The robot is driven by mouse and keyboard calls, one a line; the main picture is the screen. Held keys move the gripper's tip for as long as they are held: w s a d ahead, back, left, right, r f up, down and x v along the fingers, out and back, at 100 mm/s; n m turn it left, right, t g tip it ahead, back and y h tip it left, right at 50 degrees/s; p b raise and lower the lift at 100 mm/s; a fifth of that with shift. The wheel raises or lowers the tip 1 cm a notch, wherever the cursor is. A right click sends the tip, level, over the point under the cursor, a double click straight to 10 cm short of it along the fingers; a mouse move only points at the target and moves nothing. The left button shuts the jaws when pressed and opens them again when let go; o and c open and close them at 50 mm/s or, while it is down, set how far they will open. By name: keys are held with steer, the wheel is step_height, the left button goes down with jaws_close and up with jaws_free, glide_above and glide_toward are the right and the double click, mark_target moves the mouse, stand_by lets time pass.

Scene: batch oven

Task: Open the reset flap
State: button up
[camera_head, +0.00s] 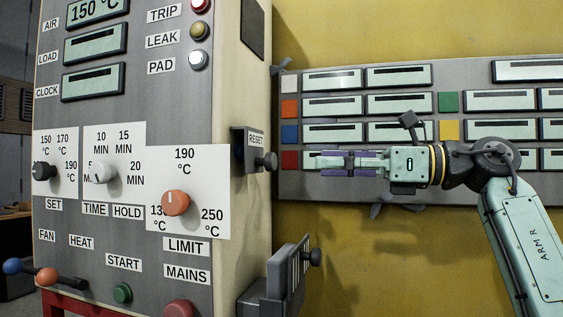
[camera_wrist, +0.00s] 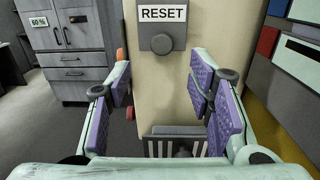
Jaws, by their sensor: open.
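The reset flap (camera_head: 247,151) is a dark grey plate labelled RESET on the cream side wall of the oven panel. A round grey knob (camera_head: 267,161) sticks out from its lower part. The flap hangs flat against the wall and looks shut. In the wrist view the flap (camera_wrist: 148,38) is at the top centre, with its knob (camera_wrist: 161,43) facing me. My gripper (camera_head: 324,163) is open and empty, to the right of the knob at about its height, with a gap between. In the wrist view the purple finger pads (camera_wrist: 163,105) stand apart, below the knob.
A grey slotted box (camera_head: 290,270) with its own knob juts from the same wall below the flap. Behind my arm is a grey board (camera_head: 350,188) with display slots and coloured squares on a yellow wall. The oven's front panel (camera_head: 130,215) carries dials, lamps and levers.

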mark_target(275, 162)
steer(key=shift+t, duration=0.3)
steer(key=p+x, duration=0.2)
steer(key=x, duration=0.7)
steer(key=shift+a, duration=0.3)
steer(key=shift+c, duration=0.2)
jaws_close()
